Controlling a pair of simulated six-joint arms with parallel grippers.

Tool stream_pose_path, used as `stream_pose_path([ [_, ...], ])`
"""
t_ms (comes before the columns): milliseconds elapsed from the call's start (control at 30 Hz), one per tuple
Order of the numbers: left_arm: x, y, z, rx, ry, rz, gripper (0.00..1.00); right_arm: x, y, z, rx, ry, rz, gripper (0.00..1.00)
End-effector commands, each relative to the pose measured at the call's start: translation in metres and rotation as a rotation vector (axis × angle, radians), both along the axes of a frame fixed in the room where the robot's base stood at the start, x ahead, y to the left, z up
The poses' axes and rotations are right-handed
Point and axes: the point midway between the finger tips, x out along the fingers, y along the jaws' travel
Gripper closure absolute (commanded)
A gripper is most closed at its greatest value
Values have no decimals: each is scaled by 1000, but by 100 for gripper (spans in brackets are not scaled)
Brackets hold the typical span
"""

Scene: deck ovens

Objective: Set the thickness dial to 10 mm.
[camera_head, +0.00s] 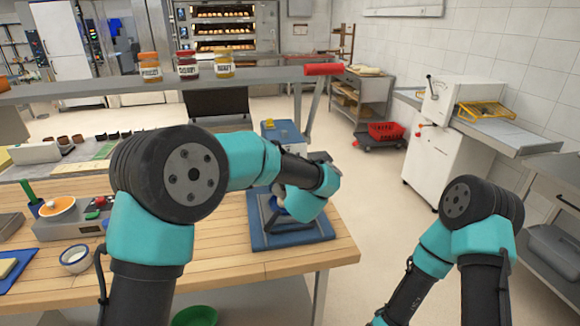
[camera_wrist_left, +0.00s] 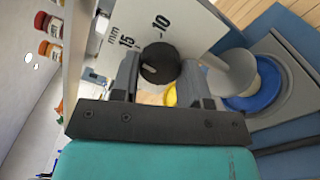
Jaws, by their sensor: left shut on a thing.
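In the left wrist view, the black thickness dial (camera_wrist_left: 163,56) sits between the two fingers of my left gripper (camera_wrist_left: 159,70), which is shut on it. A pale mark shows on the left part of the knob; I cannot tell exactly which value it points to. The white scale plate (camera_wrist_left: 195,22) behind it reads "mm", "15" and "10", with 10 above the knob and 15 to the upper left. In the head view, my left arm reaches over the blue-based machine (camera_head: 294,236) and hides the dial. My right gripper is out of the picture.
A shelf (camera_head: 120,88) with several labelled jars spans the back of the wooden table (camera_head: 215,255). A scale with an orange bowl (camera_head: 58,206) and a small white bowl (camera_head: 75,259) are at left.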

Motion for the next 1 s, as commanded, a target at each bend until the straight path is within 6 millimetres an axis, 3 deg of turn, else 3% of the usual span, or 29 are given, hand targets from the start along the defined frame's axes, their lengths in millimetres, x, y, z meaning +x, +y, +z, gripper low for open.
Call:
stream_pose_path([
  [600, 0, 0, 0, 570, 122, 0, 82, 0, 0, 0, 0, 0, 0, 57],
  [1000, 0, 0, 0, 835, 179, 0, 82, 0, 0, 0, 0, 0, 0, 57],
])
